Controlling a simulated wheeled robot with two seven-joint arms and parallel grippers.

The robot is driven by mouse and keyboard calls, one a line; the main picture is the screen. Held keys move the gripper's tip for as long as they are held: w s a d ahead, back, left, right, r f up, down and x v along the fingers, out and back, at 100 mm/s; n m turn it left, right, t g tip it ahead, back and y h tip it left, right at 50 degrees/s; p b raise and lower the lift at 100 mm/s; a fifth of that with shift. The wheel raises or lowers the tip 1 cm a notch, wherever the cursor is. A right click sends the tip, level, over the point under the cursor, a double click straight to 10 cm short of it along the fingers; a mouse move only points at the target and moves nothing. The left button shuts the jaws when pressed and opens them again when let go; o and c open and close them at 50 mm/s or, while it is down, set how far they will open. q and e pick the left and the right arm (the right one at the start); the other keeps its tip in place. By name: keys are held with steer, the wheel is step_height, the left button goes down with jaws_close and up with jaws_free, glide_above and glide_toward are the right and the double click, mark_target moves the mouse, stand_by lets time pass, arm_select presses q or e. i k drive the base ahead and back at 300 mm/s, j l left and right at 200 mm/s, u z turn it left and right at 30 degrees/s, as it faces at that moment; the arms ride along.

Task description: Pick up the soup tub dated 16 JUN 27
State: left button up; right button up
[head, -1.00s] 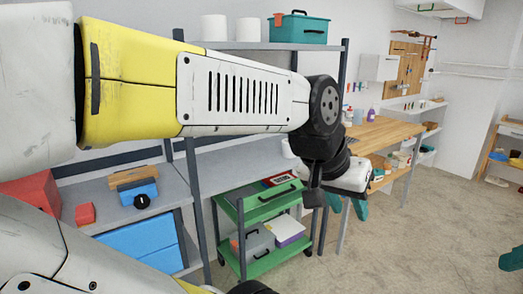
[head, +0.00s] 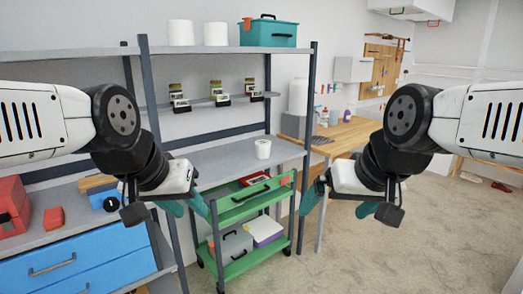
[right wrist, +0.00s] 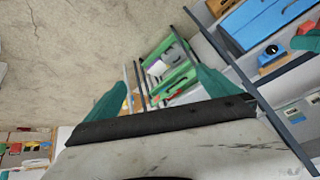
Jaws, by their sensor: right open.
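A small white tub (head: 263,148) stands upright on the grey middle shelf, near its right end. No date can be read on it, so I cannot tell whether it is the soup tub dated 16 JUN 27. My left gripper (head: 185,205) is in front of the shelf unit, its teal fingers apart and nothing visible between them. My right gripper (head: 338,203) is to the right of the green cart, open and empty. Its spread teal fingers also show in the right wrist view (right wrist: 158,72). Both grippers are apart from the tub.
The green cart (head: 256,204) stands below the middle shelf. Dark posts (head: 302,150) frame the shelves. Several small labelled items (head: 219,93) sit on a narrow rear ledge. A teal toolbox (head: 270,33) is on top. Blue drawers (head: 75,270) are at lower left.

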mark_target(263, 147)
steer(key=i+u, duration=0.15)
steer(key=i, duration=2.15)
